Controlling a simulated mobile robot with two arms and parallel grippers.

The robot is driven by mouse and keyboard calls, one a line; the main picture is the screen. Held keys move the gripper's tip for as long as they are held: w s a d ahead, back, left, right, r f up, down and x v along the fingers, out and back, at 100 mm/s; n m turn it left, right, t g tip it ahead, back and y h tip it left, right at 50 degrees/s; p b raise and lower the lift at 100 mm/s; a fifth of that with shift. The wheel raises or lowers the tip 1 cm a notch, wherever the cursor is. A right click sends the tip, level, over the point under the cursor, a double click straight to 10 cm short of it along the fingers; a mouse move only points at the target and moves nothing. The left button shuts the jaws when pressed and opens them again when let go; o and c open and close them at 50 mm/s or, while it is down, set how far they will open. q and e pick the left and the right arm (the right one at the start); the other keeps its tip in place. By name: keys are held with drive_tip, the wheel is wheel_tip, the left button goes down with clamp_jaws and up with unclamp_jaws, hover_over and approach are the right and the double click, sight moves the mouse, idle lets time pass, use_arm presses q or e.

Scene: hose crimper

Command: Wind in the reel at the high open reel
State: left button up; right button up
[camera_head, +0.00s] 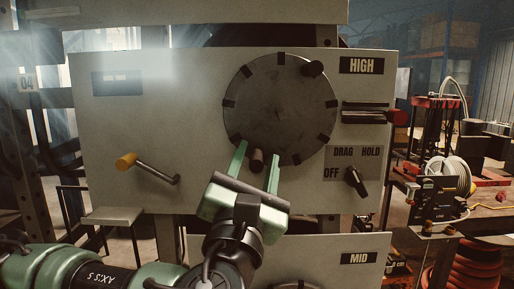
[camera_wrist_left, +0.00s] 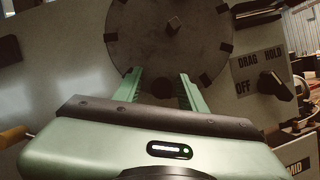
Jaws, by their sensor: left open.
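The high reel is a dark grey round disc (camera_head: 280,108) with black tabs around its rim, on a pale panel (camera_head: 200,80) under the label HIGH (camera_head: 361,65). In the left wrist view, the disc (camera_wrist_left: 165,45) is just beyond the fingers (camera_wrist_left: 160,88). My right gripper is not in view.
A crank with a yellow grip (camera_head: 127,161) sticks out left of the disc. A black DRAG/HOLD/OFF knob (camera_head: 356,181) and a red-ended lever (camera_head: 396,117) are at the right. The MID panel (camera_head: 335,262) is below. A bench with a white hose reel (camera_head: 449,175) stands far right.

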use_arm(q)
drive_tip(key=shift+w, duration=0.25)
clamp_jaws()
idle(1.4)
